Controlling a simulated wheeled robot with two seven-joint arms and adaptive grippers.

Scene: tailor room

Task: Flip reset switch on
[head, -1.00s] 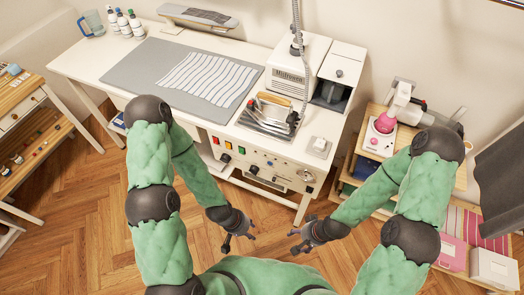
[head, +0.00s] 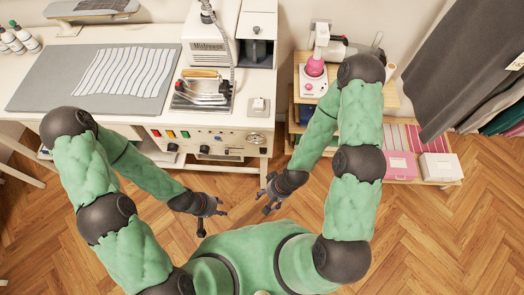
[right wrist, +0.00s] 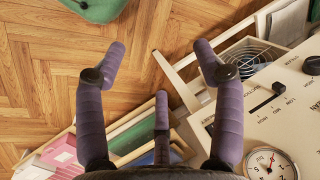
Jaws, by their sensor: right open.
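The ironing station's front control panel (head: 210,142) carries a row of coloured rocker switches (head: 170,134), black knobs and a round gauge (head: 257,138). A small white box with a switch (head: 260,106) sits on the tabletop above the gauge. I cannot read which switch is the reset switch. My right gripper (head: 268,196) is open and empty, in front of and below the panel's right end. In the right wrist view its purple fingers (right wrist: 160,62) are spread, with the gauge (right wrist: 271,164) and a black slider (right wrist: 265,97) to the right. My left gripper (head: 213,214) is open and empty, left of the right one.
An iron (head: 203,92) rests on its stand on the white table (head: 120,113). A grey mat (head: 40,85) with striped cloth lies to the left. A wooden shelf (head: 390,95) with a pink machine stands right. The wooden floor below is clear.

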